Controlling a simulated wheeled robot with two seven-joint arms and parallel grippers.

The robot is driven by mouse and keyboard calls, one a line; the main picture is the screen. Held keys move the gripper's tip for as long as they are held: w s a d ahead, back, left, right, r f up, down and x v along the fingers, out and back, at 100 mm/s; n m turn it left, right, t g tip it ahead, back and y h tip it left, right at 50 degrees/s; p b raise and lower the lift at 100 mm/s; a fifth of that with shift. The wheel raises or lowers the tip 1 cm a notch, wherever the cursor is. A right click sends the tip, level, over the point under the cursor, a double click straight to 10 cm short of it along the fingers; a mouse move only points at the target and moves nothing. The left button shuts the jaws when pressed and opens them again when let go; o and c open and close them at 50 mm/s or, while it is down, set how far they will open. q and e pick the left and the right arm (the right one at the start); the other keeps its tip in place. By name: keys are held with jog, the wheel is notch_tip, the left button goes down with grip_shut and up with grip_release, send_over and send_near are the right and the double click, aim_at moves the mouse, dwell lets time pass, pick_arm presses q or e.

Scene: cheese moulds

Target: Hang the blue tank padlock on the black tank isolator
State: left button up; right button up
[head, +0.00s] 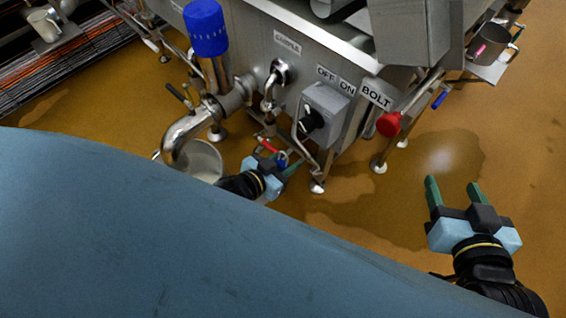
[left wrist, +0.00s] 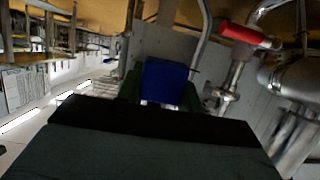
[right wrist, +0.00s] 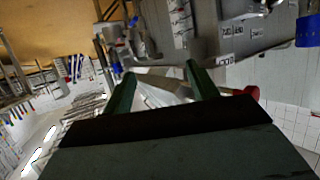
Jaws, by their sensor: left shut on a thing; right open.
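The blue padlock (left wrist: 165,80) is between the green fingers of my left gripper in the left wrist view; its shackle cannot be made out. In the head view my left gripper (head: 286,162) is shut on it, low in front of the tank and below-left of the isolator; only a little blue shows there. The isolator is a grey box with a black knob (head: 312,119), under the OFF ON label on the tank front. The padlock is apart from the knob in the head view. My right gripper (head: 453,190) is open and empty over the floor at the right.
A red-handled valve (left wrist: 245,32) is close to the left gripper. A blue-capped fitting (head: 205,30) and curved steel pipe (head: 181,137) stand to its left, above a bucket (head: 204,160). A red knob (head: 388,124) sits below the BOLT label.

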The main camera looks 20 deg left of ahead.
pick_arm(q)
jog(key=shift+w+d+f+b, duration=0.1)
jog(key=shift+w+d+b, duration=0.15)
jog(key=shift+w, duration=0.25)
jog(key=shift+w+d+b, duration=0.1)
jog(key=shift+w+b, duration=0.2)
jog(key=shift+w, duration=0.15)
jog(key=b+x, duration=0.3)
jog(key=x, duration=0.4)
jog(key=shift+w+r+b, duration=0.3)
jog(key=shift+w+b, duration=0.05)
jog(key=shift+b, duration=0.05)
pick_arm(e)
notch_tip(320, 180, up, 14)
jog(key=s+a+t+y, duration=0.1)
jog(key=t+y, duration=0.2)
jog(key=t, duration=0.8)
jog(key=shift+s+a+r+y, duration=0.15)
jog(key=shift+s+a+y, duration=0.1)
jog(key=shift+a+y, duration=0.1)
pick_arm(q)
jog(key=shift+s, duration=0.1)
